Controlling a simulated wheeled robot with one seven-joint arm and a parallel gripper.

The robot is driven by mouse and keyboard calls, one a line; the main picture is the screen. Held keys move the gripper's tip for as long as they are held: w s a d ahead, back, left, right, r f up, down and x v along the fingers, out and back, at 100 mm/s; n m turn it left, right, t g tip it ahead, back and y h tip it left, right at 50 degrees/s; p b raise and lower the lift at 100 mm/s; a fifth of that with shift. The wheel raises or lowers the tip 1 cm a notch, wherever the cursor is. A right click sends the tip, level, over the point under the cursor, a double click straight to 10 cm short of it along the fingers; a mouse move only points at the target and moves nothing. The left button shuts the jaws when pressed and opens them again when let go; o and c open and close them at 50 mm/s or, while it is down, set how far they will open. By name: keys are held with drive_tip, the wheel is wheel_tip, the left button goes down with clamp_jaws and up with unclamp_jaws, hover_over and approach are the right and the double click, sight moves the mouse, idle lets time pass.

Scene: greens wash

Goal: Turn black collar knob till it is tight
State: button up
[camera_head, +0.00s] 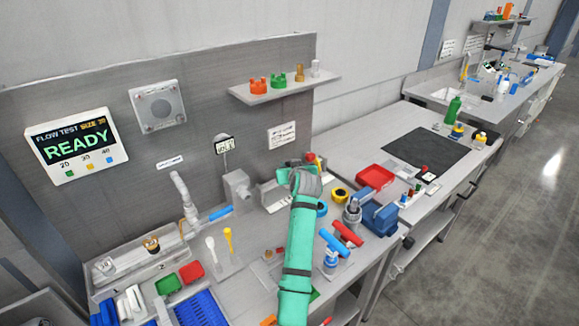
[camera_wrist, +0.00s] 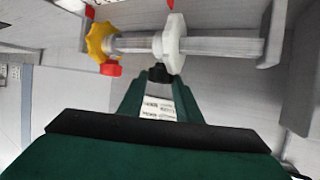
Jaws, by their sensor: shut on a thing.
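In the wrist view, the black collar knob (camera_wrist: 160,73) sits on the underside of a white collar (camera_wrist: 170,43). The collar is around a grey horizontal shaft (camera_wrist: 220,46). My gripper (camera_wrist: 158,83) reaches up to the knob with its two dark green fingers, and its tips are shut on the knob, partly covering it. In the head view, my teal-sleeved arm reaches over the bench to the fixture near the back panel. My gripper's tips and the black knob are hidden there.
A yellow handwheel (camera_wrist: 102,42) with red parts is at the shaft's left end, close to my gripper. A grey bracket (camera_wrist: 271,35) stands to the right. In the head view, a blue vise (camera_head: 380,217) and a red tray (camera_head: 374,177) lie right of my arm.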

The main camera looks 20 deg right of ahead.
drive_tip(key=shift+d+r, duration=0.1)
drive_tip(key=shift+d, duration=0.05)
idle(0.3)
drive_tip(key=o, duration=1)
drive_tip(key=shift+o, duration=0.2)
drive_tip(key=v, duration=1.1)
drive_tip(key=shift+w, duration=0.1)
